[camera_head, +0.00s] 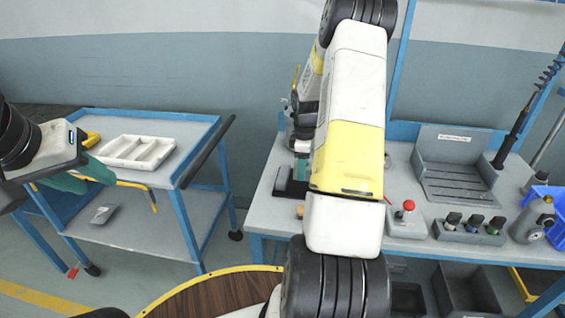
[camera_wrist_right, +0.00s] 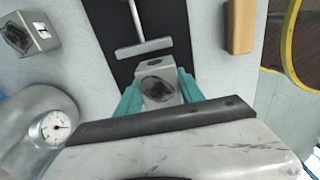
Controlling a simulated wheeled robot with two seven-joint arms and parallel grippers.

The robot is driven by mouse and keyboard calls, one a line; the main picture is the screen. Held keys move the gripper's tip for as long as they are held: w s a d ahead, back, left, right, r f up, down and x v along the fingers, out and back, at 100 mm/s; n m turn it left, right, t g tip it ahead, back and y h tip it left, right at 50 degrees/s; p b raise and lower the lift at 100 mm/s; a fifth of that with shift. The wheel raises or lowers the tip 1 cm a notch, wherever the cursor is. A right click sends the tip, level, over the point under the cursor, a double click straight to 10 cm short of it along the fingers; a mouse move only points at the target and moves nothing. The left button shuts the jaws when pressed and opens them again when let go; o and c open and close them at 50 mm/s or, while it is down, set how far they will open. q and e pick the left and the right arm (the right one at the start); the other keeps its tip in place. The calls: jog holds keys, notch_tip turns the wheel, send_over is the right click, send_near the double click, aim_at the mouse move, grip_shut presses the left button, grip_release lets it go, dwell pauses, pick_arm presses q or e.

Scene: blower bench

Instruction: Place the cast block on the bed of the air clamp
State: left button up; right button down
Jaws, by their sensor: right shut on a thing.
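In the right wrist view, the cast block (camera_wrist_right: 157,84) is a grey metal block with a dark round bore. It sits between the teal fingers of my right gripper (camera_wrist_right: 158,96), which is shut on it. The block is over the air clamp's black bed (camera_wrist_right: 112,62); I cannot tell whether it touches. The clamp's grey T-shaped bar (camera_wrist_right: 144,47) lies just beyond the block. My left gripper (camera_head: 80,178) is open and empty beside the trolley.
Another grey bored block (camera_wrist_right: 29,33) and a round gauge (camera_wrist_right: 55,127) stand left of the clamp. A tan block (camera_wrist_right: 240,26) lies right. A white tray (camera_head: 136,152) rests on the trolley.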

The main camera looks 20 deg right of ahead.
jog(key=shift+w+d, duration=0.1)
jog(key=shift+w, duration=0.5)
jog(key=shift+w+f, duration=0.2)
jog(key=shift+w, duration=0.1)
jog(key=shift+f, duration=1.6)
jog(key=shift+s+f, duration=0.1)
jog(key=shift+f, duration=0.05)
jog(key=c, duration=0.7)
grip_release()
